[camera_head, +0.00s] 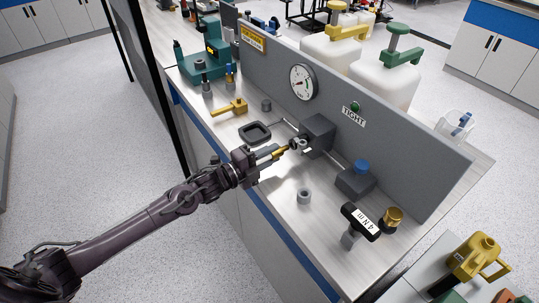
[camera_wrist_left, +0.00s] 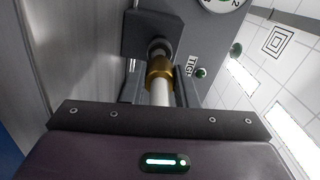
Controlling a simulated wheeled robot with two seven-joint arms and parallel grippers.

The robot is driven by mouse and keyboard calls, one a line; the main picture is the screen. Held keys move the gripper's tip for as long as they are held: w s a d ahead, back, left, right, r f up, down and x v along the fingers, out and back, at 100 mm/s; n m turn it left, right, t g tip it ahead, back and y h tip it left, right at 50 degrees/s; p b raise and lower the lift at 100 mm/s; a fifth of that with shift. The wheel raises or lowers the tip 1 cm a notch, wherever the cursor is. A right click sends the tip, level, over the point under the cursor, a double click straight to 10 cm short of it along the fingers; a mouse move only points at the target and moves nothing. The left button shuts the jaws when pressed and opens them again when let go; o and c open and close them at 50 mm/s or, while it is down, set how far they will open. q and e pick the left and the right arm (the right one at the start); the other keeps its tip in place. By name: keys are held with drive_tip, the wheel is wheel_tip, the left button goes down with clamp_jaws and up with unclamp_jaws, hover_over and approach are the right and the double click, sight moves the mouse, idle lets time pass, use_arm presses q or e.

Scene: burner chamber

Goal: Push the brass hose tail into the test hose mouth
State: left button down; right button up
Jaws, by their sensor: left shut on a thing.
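The brass hose tail (camera_head: 282,151) is held in my left gripper (camera_head: 271,155) and points at the dark block (camera_head: 319,131) on the grey panel. In the left wrist view its brass collar (camera_wrist_left: 158,72) sits just ahead of my left gripper (camera_wrist_left: 163,92), whose fingers stand either side of a pale shaft. The test hose mouth (camera_wrist_left: 160,46) is a dark round end at the block, in line with the brass. The tail's front end meets or overlaps the mouth in this view; I cannot tell how deep it is. My right gripper is not in view.
A pressure gauge (camera_head: 302,82) and a green TIGHT lamp (camera_head: 355,106) are on the panel (camera_head: 415,165). A yellow-handled tool (camera_head: 230,108), a dark square tray (camera_head: 255,132), a grey ring (camera_head: 304,196) and a 4 Nm tool (camera_head: 360,221) stand on the bench.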

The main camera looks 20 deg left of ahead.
sight(280, 151)
use_arm(q)
drive_tip(key=shift+w+d+b, duration=0.15)
drive_tip(key=shift+w+b, duration=0.1)
drive_tip(key=shift+b, duration=0.05)
idle(0.4)
drive_tip(key=shift+b+x, duration=0.95)
drive_tip(key=shift+x, duration=0.6)
drive_tip(key=c, duration=1.1)
unclamp_jaws()
drive_tip(key=shift+o, duration=0.2)
drive_tip(key=shift+s, duration=0.1)
drive_tip(key=shift+s+a+f, duration=0.15)
drive_tip(key=shift+s+a, duration=0.05)
drive_tip(key=shift+a, duration=0.05)
drive_tip(key=b+v, duration=0.1)
drive_tip(key=v, duration=0.6)
drive_tip(key=shift+b, duration=0.3)
drive_tip(key=shift+s, duration=0.1)
